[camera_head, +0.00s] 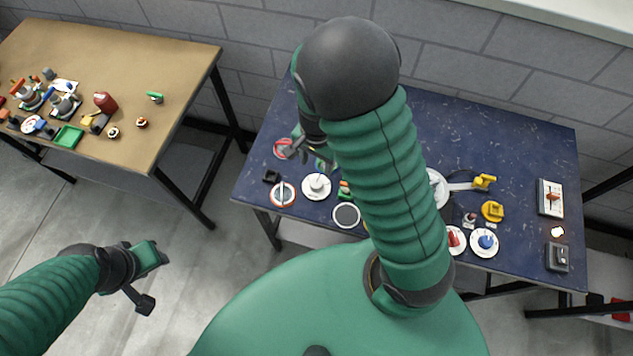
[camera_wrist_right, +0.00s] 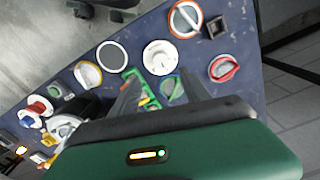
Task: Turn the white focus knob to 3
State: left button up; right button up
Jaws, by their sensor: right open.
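The white focus knob (camera_head: 316,186) looks like a round white dial with a raised grip, near the front left of the blue table (camera_head: 265,170). It also shows in the right wrist view (camera_wrist_right: 160,57), just beyond my fingers; its markings are too small to read. My right gripper (camera_head: 311,156) is open and empty above the table, a little behind the knob. In the wrist view its two dark fingers (camera_wrist_right: 157,92) are spread, with a green-rimmed dial (camera_wrist_right: 172,89) and a green part between them. My left gripper (camera_head: 152,280) is open and empty over the floor at left.
Around the knob are a red-rimmed dial (camera_head: 283,149), an orange-rimmed dial (camera_head: 283,194), a small black block (camera_head: 271,177) and a grey disc (camera_head: 346,215). Yellow, red and blue controls lie farther right. A wooden table (camera_head: 150,60) with parts stands at left.

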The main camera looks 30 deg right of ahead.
aim_at(316, 183)
notch_tip(316, 183, down, 12)
jog(key=shift+w+r+b, duration=0.1)
jog(key=shift+r+b, duration=0.1)
jog(key=shift+b, duration=0.5)
jog(key=shift+c, duration=0.3)
grip_shut()
